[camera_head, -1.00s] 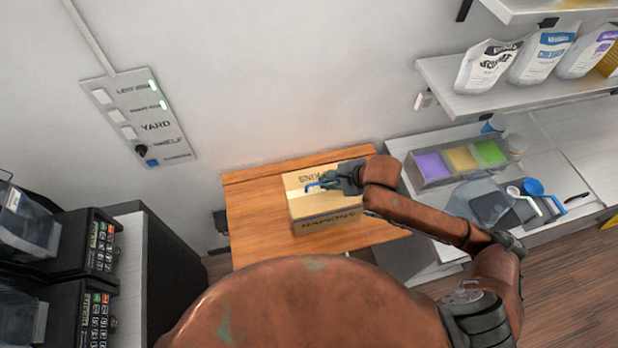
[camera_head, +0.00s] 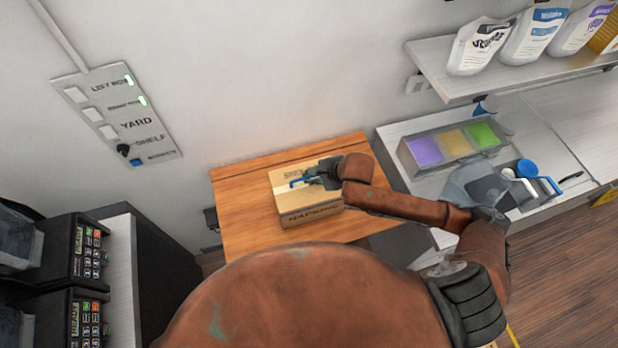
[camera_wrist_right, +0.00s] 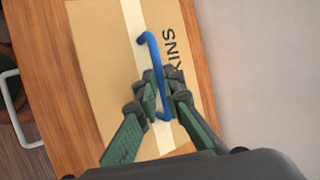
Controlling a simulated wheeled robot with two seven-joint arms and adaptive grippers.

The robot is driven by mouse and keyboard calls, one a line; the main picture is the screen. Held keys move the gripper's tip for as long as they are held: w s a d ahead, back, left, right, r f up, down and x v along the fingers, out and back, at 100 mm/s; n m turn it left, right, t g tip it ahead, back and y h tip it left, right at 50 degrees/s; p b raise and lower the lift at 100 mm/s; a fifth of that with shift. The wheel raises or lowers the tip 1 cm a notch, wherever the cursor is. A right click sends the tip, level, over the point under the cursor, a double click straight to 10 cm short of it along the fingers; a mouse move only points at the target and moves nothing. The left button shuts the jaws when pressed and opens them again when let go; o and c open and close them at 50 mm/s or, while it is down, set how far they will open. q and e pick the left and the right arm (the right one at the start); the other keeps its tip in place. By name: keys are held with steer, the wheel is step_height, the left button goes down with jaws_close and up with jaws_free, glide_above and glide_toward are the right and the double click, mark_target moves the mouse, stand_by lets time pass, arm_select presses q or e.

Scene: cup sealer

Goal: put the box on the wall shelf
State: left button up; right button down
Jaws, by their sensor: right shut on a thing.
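The box (camera_head: 309,215) is a cardboard napkin box with a blue handle on its top. It rests on the small wooden table (camera_head: 240,215) against the wall. My right gripper (camera_head: 310,178) is over the box top and shut on the blue handle (camera_wrist_right: 154,75). In the right wrist view the box top (camera_wrist_right: 105,70) fills the middle, with pale tape and dark lettering. The wall shelf (camera_head: 480,78) is at the upper right and holds several pouches. My left gripper is not in view.
A counter (camera_head: 400,133) below the shelf holds a tray of coloured compartments (camera_head: 455,146) and utensils. A switch panel (camera_head: 118,118) is on the wall at left. Dark machines with keypads (camera_head: 85,250) stand at lower left. Bare wood surrounds the box.

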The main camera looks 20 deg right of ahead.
steer(key=c, duration=2.5)
jaws_free()
steer(key=o, duration=0.4)
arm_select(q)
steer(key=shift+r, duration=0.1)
